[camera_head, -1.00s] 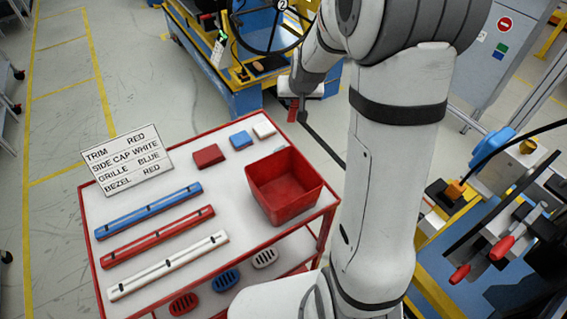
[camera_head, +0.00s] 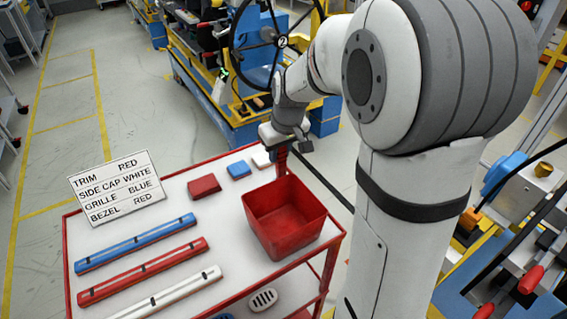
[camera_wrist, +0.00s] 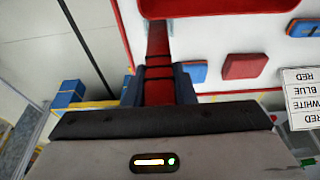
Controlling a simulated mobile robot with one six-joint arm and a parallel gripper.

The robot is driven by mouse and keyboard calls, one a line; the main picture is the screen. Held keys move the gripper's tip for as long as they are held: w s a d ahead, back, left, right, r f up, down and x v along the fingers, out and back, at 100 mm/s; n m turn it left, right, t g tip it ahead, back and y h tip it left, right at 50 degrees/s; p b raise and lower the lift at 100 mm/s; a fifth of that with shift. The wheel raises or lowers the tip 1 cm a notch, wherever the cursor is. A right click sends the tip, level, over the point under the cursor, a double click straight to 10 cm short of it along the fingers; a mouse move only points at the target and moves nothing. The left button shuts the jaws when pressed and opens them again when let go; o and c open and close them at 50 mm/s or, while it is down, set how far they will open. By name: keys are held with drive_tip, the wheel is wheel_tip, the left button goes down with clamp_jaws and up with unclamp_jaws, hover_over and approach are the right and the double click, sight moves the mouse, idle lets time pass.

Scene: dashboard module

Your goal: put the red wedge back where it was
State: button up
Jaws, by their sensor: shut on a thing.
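My gripper (camera_head: 282,149) is over the back right corner of the red-rimmed cart top, behind the red bin (camera_head: 283,217). In the wrist view its two dark fingers (camera_wrist: 159,86) are shut on a narrow red piece (camera_wrist: 158,62). The piece also shows below the gripper in the head view (camera_head: 281,161); its full shape is hidden. A row of small blocks lies on the cart's far side: red block (camera_head: 204,186), blue block (camera_head: 238,169) and white block (camera_head: 261,160). The white one is closest to my gripper.
A sign (camera_head: 116,188) stands at the cart's left. Blue (camera_head: 137,242), red (camera_head: 143,270) and white (camera_head: 168,294) bars lie in front. Slotted parts sit on a lower shelf. A steering wheel (camera_head: 250,45) stands behind. White cart surface is bare between blocks and bars.

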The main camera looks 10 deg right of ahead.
sight(280, 161)
wheel_tip(280, 161, down, 3)
drive_tip(key=shift+f, duration=0.15)
clamp_jaws()
drive_tip(key=shift+s+f, duration=0.1)
drive_tip(key=shift+s, duration=0.05)
drive_tip(key=o, duration=1)
unclamp_jaws()
drive_tip(key=v, duration=1.1)
drive_tip(key=s+f+m, duration=0.1)
drive_tip(key=s, duration=0.5)
drive_tip(key=s+f+m, duration=0.1)
drive_tip(key=s, duration=0.5)
drive_tip(key=s+f+m+h, duration=0.1)
drive_tip(key=s, duration=0.6)
drive_tip(key=shift+d+f+m, duration=0.3)
